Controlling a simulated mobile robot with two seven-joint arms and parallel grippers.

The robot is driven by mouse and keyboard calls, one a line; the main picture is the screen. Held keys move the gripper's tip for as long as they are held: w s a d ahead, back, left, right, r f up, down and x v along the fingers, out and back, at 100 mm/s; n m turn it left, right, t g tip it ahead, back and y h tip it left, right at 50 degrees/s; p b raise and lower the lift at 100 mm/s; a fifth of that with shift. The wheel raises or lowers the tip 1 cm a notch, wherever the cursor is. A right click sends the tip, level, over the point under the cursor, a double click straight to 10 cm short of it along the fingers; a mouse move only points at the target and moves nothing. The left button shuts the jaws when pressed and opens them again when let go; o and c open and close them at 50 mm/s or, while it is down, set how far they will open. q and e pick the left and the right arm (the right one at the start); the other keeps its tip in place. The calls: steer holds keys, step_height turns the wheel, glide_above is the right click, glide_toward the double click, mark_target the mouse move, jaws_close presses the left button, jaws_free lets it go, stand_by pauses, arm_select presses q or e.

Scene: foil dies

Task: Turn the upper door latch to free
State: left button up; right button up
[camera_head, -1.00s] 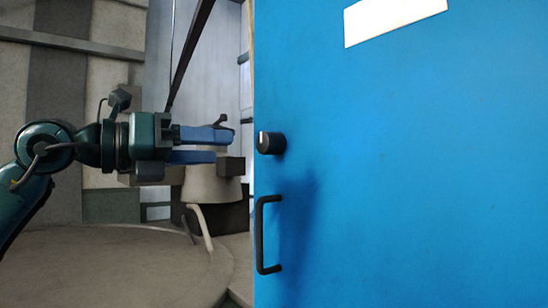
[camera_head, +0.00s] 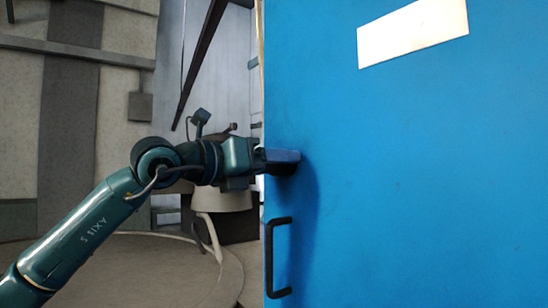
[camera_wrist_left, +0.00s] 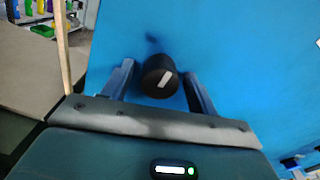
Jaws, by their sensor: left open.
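The upper latch is a round black knob with a white mark on its face. In the left wrist view the latch (camera_wrist_left: 158,78) sits between the two blue fingers of my left gripper (camera_wrist_left: 158,86), with a gap on each side. In the head view my left gripper (camera_head: 284,160) is at the blue door's left edge, and its fingers cover most of the latch. A dark bit of the latch shows just under the fingers. The blue door (camera_head: 420,170) fills the right side. My right gripper is not in view.
A black handle (camera_head: 271,258) is on the door below the latch. A white label (camera_head: 413,32) is higher up. A round grey-brown surface (camera_head: 150,265) lies to the left. In the left wrist view, shelves with coloured items (camera_wrist_left: 35,14) show at the top left.

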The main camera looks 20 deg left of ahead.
arm_select(q)
steer(key=shift+w+d, duration=0.15)
steer(key=c, duration=1)
